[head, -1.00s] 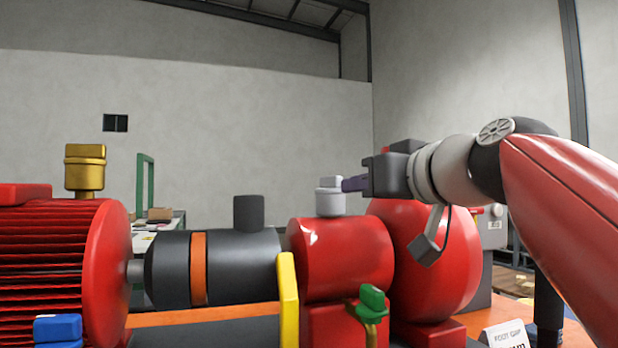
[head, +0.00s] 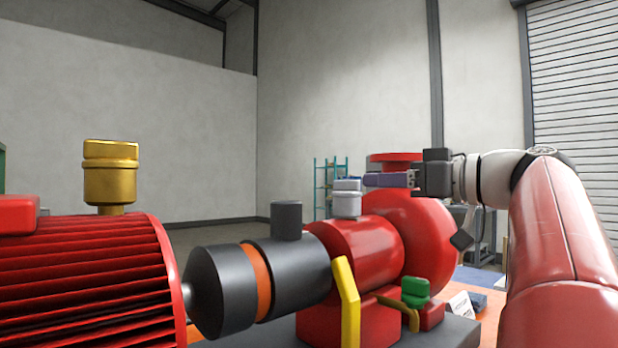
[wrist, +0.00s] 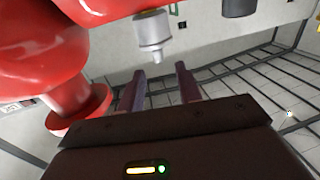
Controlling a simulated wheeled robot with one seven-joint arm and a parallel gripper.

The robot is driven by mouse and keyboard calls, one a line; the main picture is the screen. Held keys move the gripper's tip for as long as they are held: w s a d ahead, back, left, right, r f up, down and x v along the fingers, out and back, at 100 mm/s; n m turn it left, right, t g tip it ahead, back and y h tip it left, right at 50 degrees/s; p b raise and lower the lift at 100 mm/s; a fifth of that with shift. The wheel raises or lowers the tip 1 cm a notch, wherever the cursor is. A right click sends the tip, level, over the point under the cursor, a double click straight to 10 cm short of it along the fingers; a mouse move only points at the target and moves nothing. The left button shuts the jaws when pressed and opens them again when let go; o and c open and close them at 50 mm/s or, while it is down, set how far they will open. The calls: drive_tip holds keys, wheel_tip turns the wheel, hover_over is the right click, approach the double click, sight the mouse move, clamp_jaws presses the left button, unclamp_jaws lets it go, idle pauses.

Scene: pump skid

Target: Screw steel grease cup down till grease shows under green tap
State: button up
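The steel grease cup (head: 346,203) stands upright on the red bearing housing (head: 355,250). The green tap (head: 415,290) sits lower right of it, on a bent brass-coloured pipe; I can make out no grease under it. My gripper (head: 366,180) points left at the height of the cup's top, close to its right side. In the wrist view my gripper (wrist: 161,80) has its two purple fingers apart with nothing between them. The steel cup (wrist: 152,32) shows upside down just beyond the fingertips. The head view does not show clearly whether a finger touches it.
A brass cup (head: 110,175) stands on the finned red motor (head: 90,275). A dark grey cup (head: 287,220) stands on the dark coupling cylinder left of the housing. A yellow bar (head: 347,300) rises in front. The round red pump casing (head: 415,230) is behind the housing.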

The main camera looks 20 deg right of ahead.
sight(360, 180)
drive_tip(key=shift+w+a, duration=0.1)
drive_tip(key=shift+w, duration=0.1)
drive_tip(key=p+x, duration=0.1)
drive_tip(key=x, duration=0.6)
clamp_jaws()
